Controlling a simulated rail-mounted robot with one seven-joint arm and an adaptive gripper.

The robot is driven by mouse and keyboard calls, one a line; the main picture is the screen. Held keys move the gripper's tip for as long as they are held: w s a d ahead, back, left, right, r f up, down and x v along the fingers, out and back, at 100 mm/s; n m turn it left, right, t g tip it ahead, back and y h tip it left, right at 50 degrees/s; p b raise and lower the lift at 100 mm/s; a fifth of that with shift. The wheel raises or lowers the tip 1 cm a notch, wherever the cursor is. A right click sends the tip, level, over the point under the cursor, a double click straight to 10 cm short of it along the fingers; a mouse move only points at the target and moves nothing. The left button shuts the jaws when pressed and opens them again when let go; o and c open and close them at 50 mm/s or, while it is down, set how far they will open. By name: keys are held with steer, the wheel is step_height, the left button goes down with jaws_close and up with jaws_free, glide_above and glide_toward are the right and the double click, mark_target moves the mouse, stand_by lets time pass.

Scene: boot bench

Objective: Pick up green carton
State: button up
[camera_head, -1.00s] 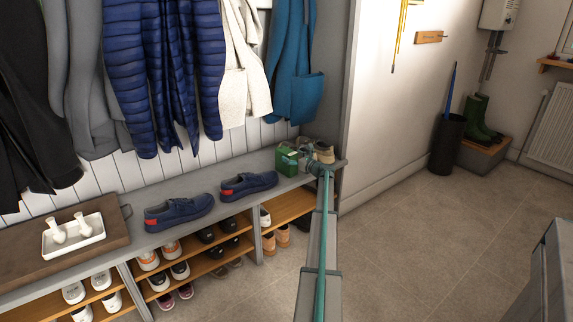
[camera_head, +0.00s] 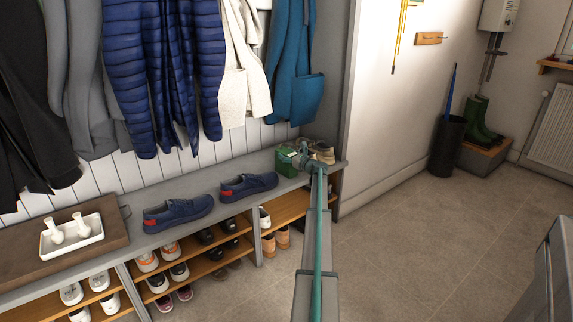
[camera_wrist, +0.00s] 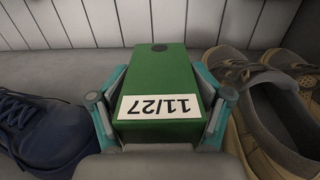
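The green carton (camera_head: 287,162) stands on the grey bench top near its right end. In the wrist view the carton (camera_wrist: 160,75) fills the middle, with a white label reading "11/27" upside down and a dark round spot at its far end. My gripper (camera_head: 304,162) is at the carton in the head view, where its fingers are too small to make out. In the wrist view my gripper (camera_wrist: 163,108) has one teal finger on each side of the carton. The fingers are wide apart, with a narrow gap at the right; contact at the left is unclear.
Tan shoes (camera_wrist: 270,110) sit close on the carton's right. A blue shoe (camera_wrist: 42,128) is close on its left; another blue shoe (camera_head: 178,212) lies farther left. A white tray (camera_head: 72,236) is at the bench's left. Coats (camera_head: 292,65) hang above; a panelled wall (camera_wrist: 90,22) stands behind.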

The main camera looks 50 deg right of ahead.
steer(key=shift+c, duration=0.7)
steer(key=shift+r, duration=0.15)
